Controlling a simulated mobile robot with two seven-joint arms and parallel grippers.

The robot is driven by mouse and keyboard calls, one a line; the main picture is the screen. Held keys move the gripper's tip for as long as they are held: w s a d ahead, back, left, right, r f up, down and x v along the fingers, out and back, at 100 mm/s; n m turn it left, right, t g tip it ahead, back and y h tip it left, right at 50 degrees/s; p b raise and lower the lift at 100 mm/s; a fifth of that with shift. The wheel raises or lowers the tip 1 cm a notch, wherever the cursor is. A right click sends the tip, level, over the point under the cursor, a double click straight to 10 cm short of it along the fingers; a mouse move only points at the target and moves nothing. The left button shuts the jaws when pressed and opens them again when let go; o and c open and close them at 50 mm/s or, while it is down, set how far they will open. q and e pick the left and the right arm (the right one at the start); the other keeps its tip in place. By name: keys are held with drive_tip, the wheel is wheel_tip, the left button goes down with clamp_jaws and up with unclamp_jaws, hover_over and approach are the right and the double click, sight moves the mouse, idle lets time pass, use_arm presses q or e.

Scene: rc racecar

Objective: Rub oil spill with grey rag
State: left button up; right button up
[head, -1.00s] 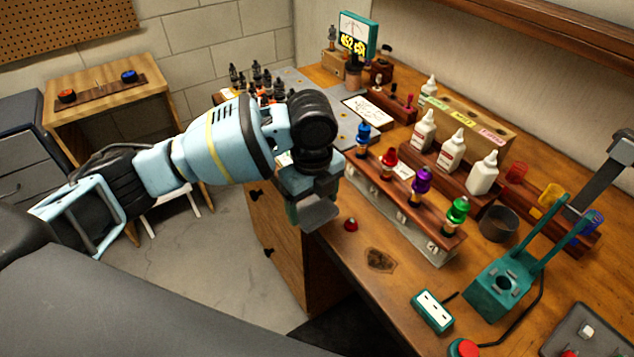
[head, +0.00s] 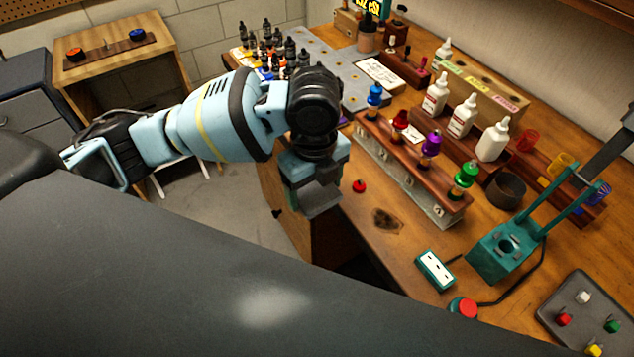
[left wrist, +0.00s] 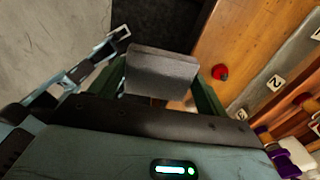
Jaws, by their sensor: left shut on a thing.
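The oil spill (head: 386,221) is a dark brown patch on the wooden workbench, near its front edge. My left gripper (head: 314,200) is in front of the bench's front edge, to the left of the spill and apart from it. It is shut on the grey rag (head: 320,197), a flat grey piece that hangs below the fingers. In the left wrist view the grey rag (left wrist: 162,72) sits between the two green fingers. The spill does not show in the left wrist view. My right gripper is not in view.
A small red part (head: 359,186) lies on the bench between the rag and the spill. A numbered rack (head: 410,170) with coloured bottles stands behind the spill. A power outlet box (head: 435,270), a teal stand (head: 503,250) and a red button (head: 464,307) are to the right.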

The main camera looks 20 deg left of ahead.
use_arm(q)
drive_tip(key=n, duration=0.2)
drive_tip(key=a+n, duration=0.1)
drive_tip(key=n, duration=0.1)
drive_tip(key=a+n, duration=0.1)
drive_tip(key=shift+s+r+n, duration=0.1)
drive_tip(key=shift+r+n, duration=0.1)
drive_tip(key=shift+n, duration=0.2)
drive_tip(key=a+n, duration=0.1)
drive_tip(key=n, duration=0.5)
drive_tip(key=a+r+n, duration=0.1)
drive_tip(key=a+n, duration=0.1)
drive_tip(key=n, duration=0.4)
drive_tip(key=s+a+n, duration=0.1)
drive_tip(key=a+n, duration=0.1)
drive_tip(key=n, duration=0.5)
drive_tip(key=shift+s+r, duration=0.1)
drive_tip(key=shift+r, duration=0.05)
drive_tip(key=shift+s, duration=0.15)
